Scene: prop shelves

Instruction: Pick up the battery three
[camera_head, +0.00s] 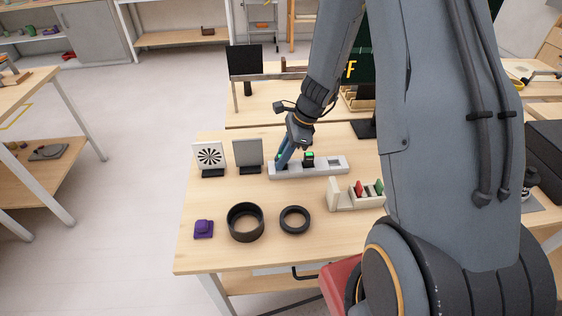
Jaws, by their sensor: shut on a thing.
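A long light-grey holder (322,172) lies on the wooden table. A dark battery with a green top (309,157) stands in its middle. An empty square slot (336,163) shows near its right end. My gripper (281,161) points down at the holder's left end, its blue fingers shut on a battery. That battery is almost wholly hidden by the fingers; only a bit of green shows beside them. I cannot read any number on either battery, nor tell whether the held one is still seated.
Behind and left stand a fan-patterned panel (209,158) and a grey panel (248,154). In front are a purple block (203,229), a dark cylinder (245,234) and a black ring (295,208). A cream rack (343,200) with coloured pieces stands right, close to my arm.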

